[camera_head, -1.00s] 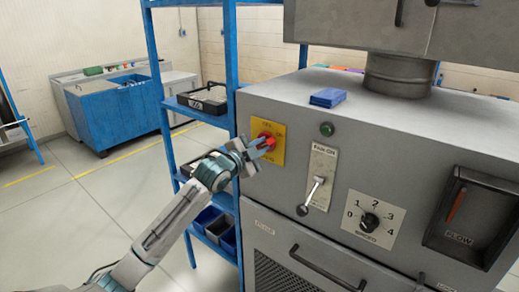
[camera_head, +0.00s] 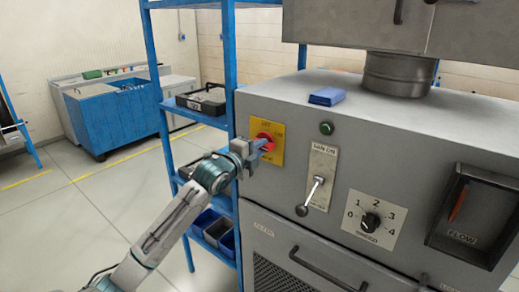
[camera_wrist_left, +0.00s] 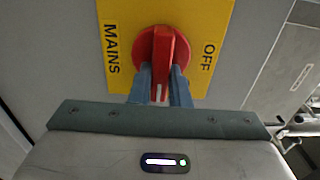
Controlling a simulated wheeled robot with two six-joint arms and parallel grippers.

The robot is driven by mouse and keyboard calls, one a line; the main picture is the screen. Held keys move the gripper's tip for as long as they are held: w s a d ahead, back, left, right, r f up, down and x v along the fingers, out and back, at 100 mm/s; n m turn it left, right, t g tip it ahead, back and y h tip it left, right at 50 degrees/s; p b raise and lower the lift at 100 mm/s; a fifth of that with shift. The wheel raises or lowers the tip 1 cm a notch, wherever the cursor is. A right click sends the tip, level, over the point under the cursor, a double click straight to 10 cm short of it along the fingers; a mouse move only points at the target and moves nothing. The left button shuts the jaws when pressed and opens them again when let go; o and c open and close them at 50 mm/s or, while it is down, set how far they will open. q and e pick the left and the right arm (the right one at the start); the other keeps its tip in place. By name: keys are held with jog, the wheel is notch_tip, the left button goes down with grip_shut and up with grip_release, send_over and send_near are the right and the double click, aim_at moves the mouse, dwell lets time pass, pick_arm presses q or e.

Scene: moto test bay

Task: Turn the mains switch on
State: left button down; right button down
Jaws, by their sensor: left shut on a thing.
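The mains switch is a red rotary knob (camera_head: 266,141) on a yellow plate (camera_head: 277,156) on the front of the grey machine. In the left wrist view the red knob (camera_wrist_left: 163,50) has a raised bar, and the yellow plate (camera_wrist_left: 215,20) reads MAINS and OFF. My left gripper (camera_head: 262,144) is at the knob, its two blue fingers (camera_wrist_left: 160,85) either side of the bar, shut on it. The fingers hide part of the knob in the head view. My right gripper is not in view.
Right of the plate are a green button (camera_head: 326,128), a FAN ON lever (camera_head: 315,190) and a numbered dial (camera_head: 370,222). A blue shelf rack (camera_head: 230,60) stands close left of the machine. A blue block (camera_head: 327,96) lies on top of the machine.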

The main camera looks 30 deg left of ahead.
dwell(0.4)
pick_arm(q)
jog(key=c, duration=1.4)
grip_release()
jog(key=shift+o, duration=0.2)
jog(key=s+b, duration=0.3)
jog(key=s, duration=0.7)
jog(key=shift+s+a, duration=0.3)
jog(key=shift+a, duration=0.1)
